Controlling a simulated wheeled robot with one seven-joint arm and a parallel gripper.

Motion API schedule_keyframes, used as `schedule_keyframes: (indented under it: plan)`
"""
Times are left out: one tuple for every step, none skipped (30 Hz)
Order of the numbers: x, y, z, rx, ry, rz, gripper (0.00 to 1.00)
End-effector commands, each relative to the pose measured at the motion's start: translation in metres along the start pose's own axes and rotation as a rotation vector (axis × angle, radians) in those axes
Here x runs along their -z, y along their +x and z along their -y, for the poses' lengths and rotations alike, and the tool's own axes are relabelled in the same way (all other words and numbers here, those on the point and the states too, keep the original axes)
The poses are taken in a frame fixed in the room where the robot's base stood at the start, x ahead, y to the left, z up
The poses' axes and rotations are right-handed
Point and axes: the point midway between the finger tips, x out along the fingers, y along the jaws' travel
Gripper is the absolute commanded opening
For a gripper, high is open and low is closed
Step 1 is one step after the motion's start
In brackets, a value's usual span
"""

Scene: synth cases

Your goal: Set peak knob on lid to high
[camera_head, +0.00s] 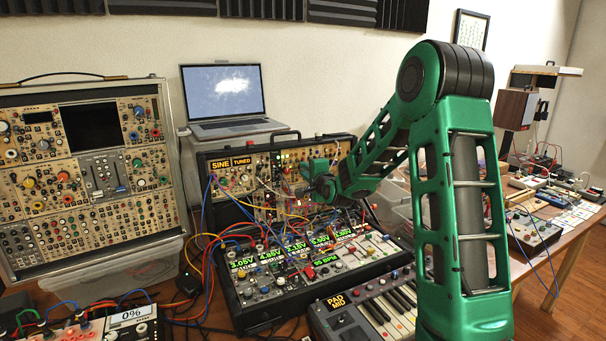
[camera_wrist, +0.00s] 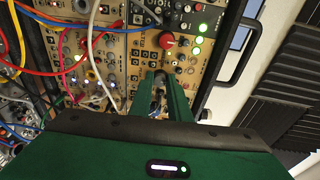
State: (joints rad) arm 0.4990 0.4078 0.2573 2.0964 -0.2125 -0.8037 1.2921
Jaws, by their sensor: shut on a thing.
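The lid of the open synth case stands upright behind the lower half in the head view, and its dark edge (camera_head: 228,153) frames tan module panels. In the wrist view the tan panel (camera_wrist: 188,98) fills the space around my fingers. My gripper (camera_wrist: 161,77) reaches that panel, its two green fingers close together around a small knob that they mostly hide. The knob's pointer and the panel lettering are too small to read, so I cannot tell its setting. My gripper also shows small in front of the lid in the head view (camera_head: 318,187).
A red knob (camera_wrist: 166,41) sits just above my fingertips. Patch cables (camera_wrist: 72,25) in several colours cross the panels to the left. A laptop (camera_head: 225,100) stands behind the lid. A keyboard (camera_head: 385,312) and a second synth case (camera_head: 85,175) are nearby.

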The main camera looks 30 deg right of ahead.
Motion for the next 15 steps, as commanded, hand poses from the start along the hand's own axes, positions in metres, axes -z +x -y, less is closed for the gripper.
schedule_keyframes:
  plan:
    - [0.0034, -0.001, -0.0052, -0.01, -0.002, -0.005, 0.21]
    - [0.0034, -0.0009, -0.005, -0.01, -0.002, -0.005, 0.28]
    - [0.0032, -0.0008, -0.0046, -0.009, -0.002, -0.005, 0.35]
    - [0.0029, -0.0008, -0.0043, -0.008, -0.002, -0.005, 0.35]
    - [0.0026, -0.0007, -0.0039, -0.008, -0.002, -0.004, 0.35]
    - [0.0023, -0.0006, -0.0035, -0.007, -0.002, -0.003, 0.35]
    - [0.002, -0.0006, -0.0032, -0.006, -0.002, -0.003, 0.35]
    - [0.0019, -0.0006, -0.003, -0.006, -0.001, -0.003, 0.35]
    - [0.0016, -0.0005, -0.0027, -0.005, -0.001, -0.003, 0.35]
    - [0.0015, -0.0005, -0.0025, -0.005, -0.001, -0.002, 0.35]
    - [0.0014, -0.0006, -0.0024, -0.005, -0.001, -0.002, 0.35]
    - [0.0012, -0.0013, -0.0021, -0.004, -0.001, -0.002, 0.35]
    - [0.0012, -0.0023, -0.0019, -0.004, -0.001, -0.002, 0.35]
    - [0.0011, -0.0039, -0.0017, -0.004, -0.001, -0.002, 0.35]
    - [0.0011, -0.007, -0.0013, -0.003, -0.002, -0.002, 0.35]
